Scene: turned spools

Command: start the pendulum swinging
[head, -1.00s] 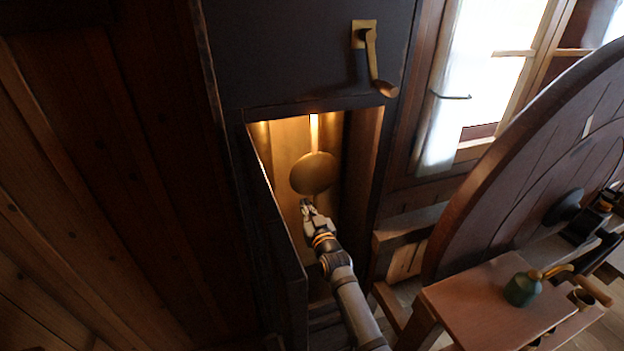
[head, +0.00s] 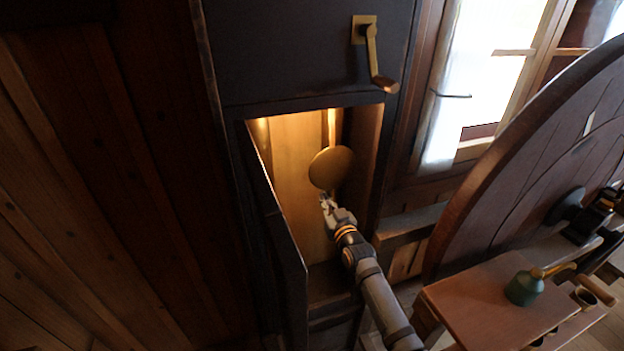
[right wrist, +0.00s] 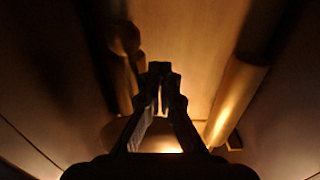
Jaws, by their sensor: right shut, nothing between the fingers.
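The pendulum's round brass bob (head: 331,168) hangs on its rod inside the lit clock case, right of the middle of the opening in the head view. My right gripper (head: 326,200) is inside the case, just below the bob's lower edge. Its fingers are shut and empty. Whether the gripper touches the pendulum is hard to tell. In the right wrist view its dark fingertips (right wrist: 160,76) come together against the dim case interior. My left gripper is not in view.
The case door (head: 277,235) stands open on the left, close to my arm. A crank handle (head: 372,55) is on the case front above. A large wooden wheel (head: 535,165) and a bench with a green oil can (head: 523,289) are on the right.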

